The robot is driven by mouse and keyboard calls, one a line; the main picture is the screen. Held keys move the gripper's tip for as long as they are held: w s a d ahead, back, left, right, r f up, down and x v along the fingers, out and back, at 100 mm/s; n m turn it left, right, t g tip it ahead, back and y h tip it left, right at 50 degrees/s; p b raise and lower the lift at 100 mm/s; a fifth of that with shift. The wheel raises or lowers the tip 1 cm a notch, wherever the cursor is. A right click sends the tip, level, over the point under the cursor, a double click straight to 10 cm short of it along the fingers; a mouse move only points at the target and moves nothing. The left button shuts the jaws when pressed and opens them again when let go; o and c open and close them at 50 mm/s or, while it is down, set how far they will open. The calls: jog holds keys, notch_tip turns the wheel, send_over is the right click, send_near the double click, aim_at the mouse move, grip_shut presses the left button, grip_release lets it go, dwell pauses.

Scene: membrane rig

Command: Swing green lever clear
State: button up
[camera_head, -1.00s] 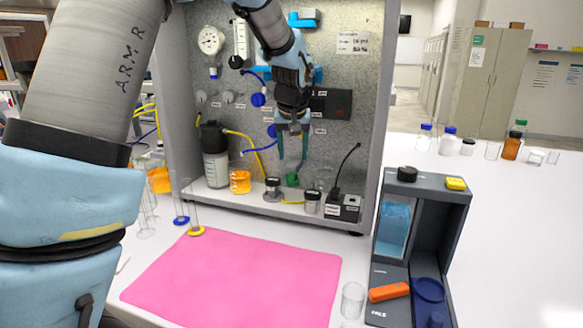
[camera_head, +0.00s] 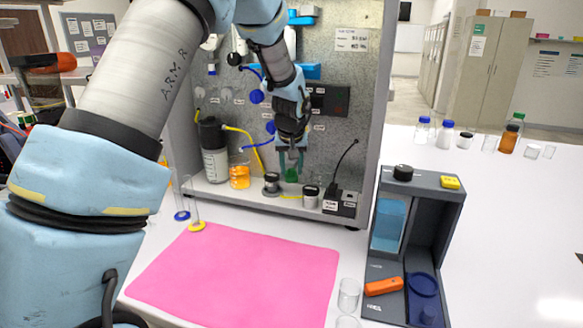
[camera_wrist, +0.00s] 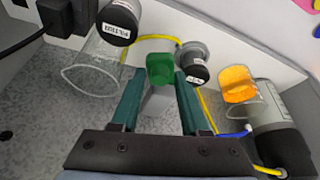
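The green lever (camera_head: 291,175) is a small green block low on the back panel of the rig. It also shows in the wrist view (camera_wrist: 160,69), beyond a grey stem. My gripper (camera_head: 291,162) reaches down to it from above. In the wrist view my gripper (camera_wrist: 158,76) has its two teal fingers apart, one on each side of the green block. A narrow gap seems to show on each side, so I see no clear grip. The lever's pivot is not clearly visible.
A black-capped jar (camera_wrist: 196,66), a clear glass (camera_wrist: 93,66) and a beaker of orange liquid (camera_head: 239,177) stand close by. A yellow tube (camera_wrist: 165,38) runs behind the lever. A black box (camera_head: 340,203) is to the right. The pink mat (camera_head: 240,275) in front is clear.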

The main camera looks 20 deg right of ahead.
grip_shut()
jog(key=shift+s+d+f+n+b, duration=0.1)
jog(key=shift+d+f+n+b, duration=0.1)
jog(key=shift+d+n+b, duration=0.45)
jog(key=shift+r+n+y+b, duration=0.2)
jog(key=shift+n+y+b, duration=0.4)
jog(key=shift+n, duration=0.35)
jog(key=shift+o, duration=1.4)
grip_release()
